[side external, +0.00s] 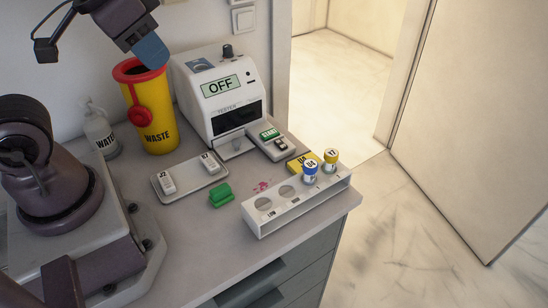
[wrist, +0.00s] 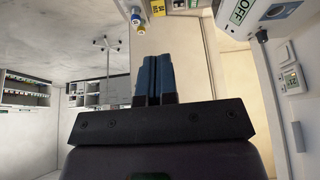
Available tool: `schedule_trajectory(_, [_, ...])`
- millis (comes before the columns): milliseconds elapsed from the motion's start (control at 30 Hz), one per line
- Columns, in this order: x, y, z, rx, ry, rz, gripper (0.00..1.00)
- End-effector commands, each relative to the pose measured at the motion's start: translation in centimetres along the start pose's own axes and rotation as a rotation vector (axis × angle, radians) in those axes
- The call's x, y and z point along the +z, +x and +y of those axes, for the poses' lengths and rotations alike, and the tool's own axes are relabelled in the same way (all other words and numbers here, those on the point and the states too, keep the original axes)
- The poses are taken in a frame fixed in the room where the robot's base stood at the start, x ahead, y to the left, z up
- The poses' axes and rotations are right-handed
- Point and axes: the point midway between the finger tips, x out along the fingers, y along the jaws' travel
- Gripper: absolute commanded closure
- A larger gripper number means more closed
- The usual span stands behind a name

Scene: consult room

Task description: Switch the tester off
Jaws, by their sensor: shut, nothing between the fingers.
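The tester (side external: 215,90) is a white box at the back of the counter, against the wall. Its display (side external: 220,86) reads OFF in the side view. A dark knob (side external: 227,51) sits on its top. A corner of the tester with the OFF display (wrist: 240,12) also shows at the upper right of the wrist view. My gripper (side external: 152,52) has blue fingers and is above the yellow bin, up and left of the tester, touching nothing. In the wrist view my gripper's fingers (wrist: 154,78) are together and empty.
A yellow waste bin (side external: 155,115) with a red rim stands left of the tester. A small unit with a green START button (side external: 269,134) is in front. A white rack (side external: 285,209) holds two capped vials.

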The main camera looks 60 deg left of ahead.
Motion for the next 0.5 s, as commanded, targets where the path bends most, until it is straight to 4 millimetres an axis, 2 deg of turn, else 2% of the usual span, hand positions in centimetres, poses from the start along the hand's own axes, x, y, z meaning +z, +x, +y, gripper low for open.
schedule_trajectory(133, [-0.23,-1.0,0.13,0.003,0.006,0.049,1.0])
schedule_trajectory(500, [-0.21,-0.53,0.01,0.0,0.001,0.026,1.0])
